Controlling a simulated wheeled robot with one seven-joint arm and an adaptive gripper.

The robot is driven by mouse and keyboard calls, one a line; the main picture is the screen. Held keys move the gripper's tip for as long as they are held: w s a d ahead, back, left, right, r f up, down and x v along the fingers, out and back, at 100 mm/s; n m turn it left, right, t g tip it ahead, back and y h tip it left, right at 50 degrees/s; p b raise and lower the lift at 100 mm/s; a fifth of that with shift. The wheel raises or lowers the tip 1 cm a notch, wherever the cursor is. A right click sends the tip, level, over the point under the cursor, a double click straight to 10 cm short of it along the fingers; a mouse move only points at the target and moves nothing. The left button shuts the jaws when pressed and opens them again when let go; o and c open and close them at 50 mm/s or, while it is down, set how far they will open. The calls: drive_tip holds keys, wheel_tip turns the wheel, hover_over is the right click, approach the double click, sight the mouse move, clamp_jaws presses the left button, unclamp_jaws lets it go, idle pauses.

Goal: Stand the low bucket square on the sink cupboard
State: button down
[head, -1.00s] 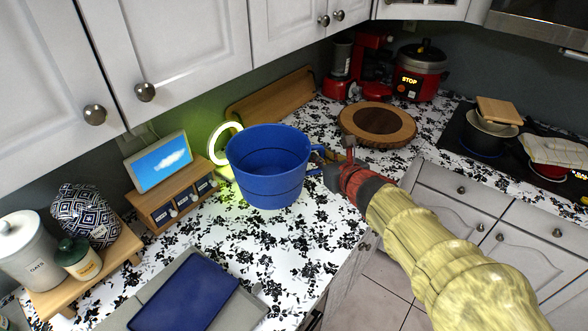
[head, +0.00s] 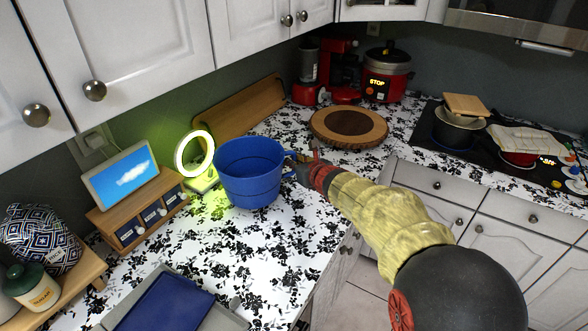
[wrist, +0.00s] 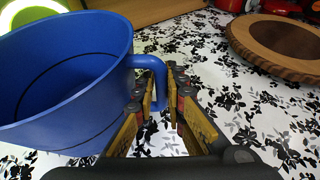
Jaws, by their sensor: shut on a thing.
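The low bucket (head: 250,176) is blue and round, with a loop handle on its right side. It is upright over the black-and-white floral worktop (head: 205,262) of the sink cupboard. My gripper (head: 297,170) is to its right and shut on the handle. In the wrist view the bucket (wrist: 60,85) fills the left side, and my gripper (wrist: 160,85) has its fingers on both sides of the handle. The bucket's underside is hidden, so I cannot tell whether it touches the worktop.
A lit ring lamp (head: 181,165) stands close left of the bucket. A round wooden board (head: 325,137) lies behind right. A screen on a small drawer unit (head: 140,240) and a blue-and-grey tray (head: 165,305) are left and front. Worktop between bucket and tray is free.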

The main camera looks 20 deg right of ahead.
drive_tip(key=shift+f, duration=0.85)
drive_tip(key=shift+f+b, duration=0.15)
drive_tip(key=shift+b, duration=0.3)
drive_tip(key=c, duration=1.8)
unclamp_jaws()
drive_tip(key=shift+c, duration=0.2)
